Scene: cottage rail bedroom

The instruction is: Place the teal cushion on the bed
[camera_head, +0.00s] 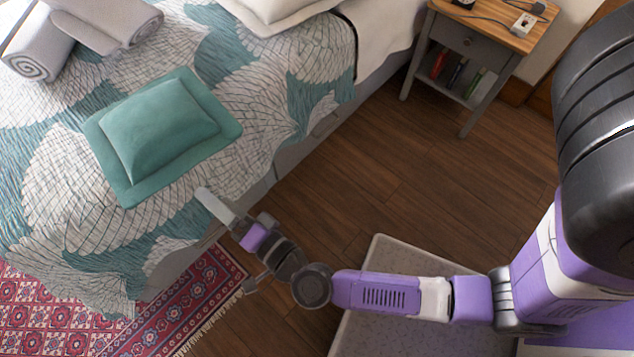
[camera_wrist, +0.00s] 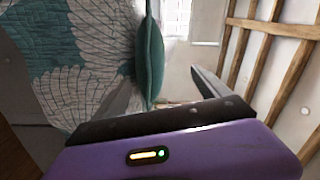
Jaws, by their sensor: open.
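The teal cushion (camera_head: 165,127) lies flat on the bed's patterned cover (camera_head: 262,100), near the bed's side edge. It is square with a flat border and a raised middle. In the wrist view the cushion (camera_wrist: 150,62) shows edge-on, beyond the fingers. My gripper (camera_head: 223,238) is open and empty at the side of the bed, beside the cushion's near edge. One pale finger reaches over the bed's edge close to the cushion; the head view shows a small gap. Both fingers also show in the wrist view (camera_wrist: 166,84).
Rolled grey towels (camera_head: 85,32) lie at the bed's upper left, and a white pillow (camera_head: 275,10) at its head. A nightstand (camera_head: 470,45) with books stands at the upper right. A red patterned rug (camera_head: 60,315) lies at lower left. Wooden floor (camera_head: 410,165) beside the bed is clear.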

